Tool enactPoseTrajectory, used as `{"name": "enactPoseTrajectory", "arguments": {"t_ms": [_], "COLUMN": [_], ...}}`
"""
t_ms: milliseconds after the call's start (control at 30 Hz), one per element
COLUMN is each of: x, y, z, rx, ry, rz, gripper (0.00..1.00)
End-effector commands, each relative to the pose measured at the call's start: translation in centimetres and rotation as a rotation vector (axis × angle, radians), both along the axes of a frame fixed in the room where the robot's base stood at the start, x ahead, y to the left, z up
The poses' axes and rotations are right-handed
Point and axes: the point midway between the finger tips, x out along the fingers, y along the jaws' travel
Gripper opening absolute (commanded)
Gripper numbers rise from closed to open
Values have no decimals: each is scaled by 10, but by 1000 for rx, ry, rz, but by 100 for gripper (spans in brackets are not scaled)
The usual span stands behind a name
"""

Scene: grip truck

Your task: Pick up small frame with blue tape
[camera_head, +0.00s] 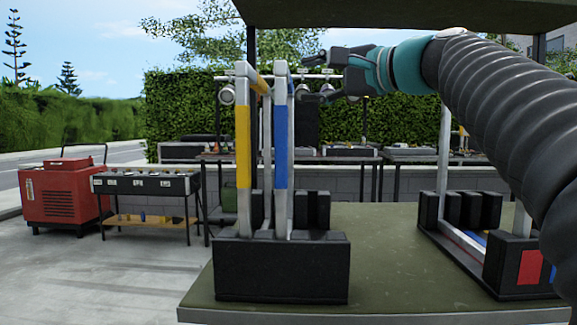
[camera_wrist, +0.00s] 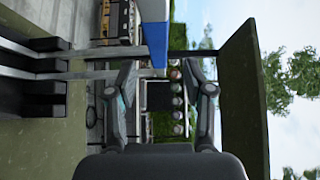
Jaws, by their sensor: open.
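A metal frame with blue tape (camera_head: 281,150) stands upright in a black slotted block (camera_head: 280,270) on the green-topped table. A frame with yellow tape (camera_head: 243,150) stands beside it on the left in the same block. My gripper (camera_head: 308,78) is level with the upper part of the blue-taped frame, just to its right, pointing left. Its fingers are spread and empty. In the wrist view, which is turned sideways, the blue tape (camera_wrist: 155,45) shows ahead between and above the fingertips (camera_wrist: 158,68). Whether a finger touches the frame cannot be told.
On the right of the table (camera_head: 390,280), another holder (camera_head: 512,265) with red and blue marks carries further metal bars. The table between the holders is clear. A canopy (camera_head: 400,12) hangs above. Behind are workbenches (camera_head: 330,160), a red machine (camera_head: 62,195) and a hedge.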

Motion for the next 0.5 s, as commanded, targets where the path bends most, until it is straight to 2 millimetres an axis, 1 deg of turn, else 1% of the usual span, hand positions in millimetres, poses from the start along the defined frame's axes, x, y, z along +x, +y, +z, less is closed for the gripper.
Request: {"name": "enactPoseTrajectory", "arguments": {"t_ms": [33, 167, 500], "x": [2, 6, 35], "y": [4, 7, 38], "z": [1, 0, -2], "rx": [-1, 0, -1], "ry": [-1, -1, 0], "rz": [3, 1, 3], "gripper": [52, 52, 52]}}
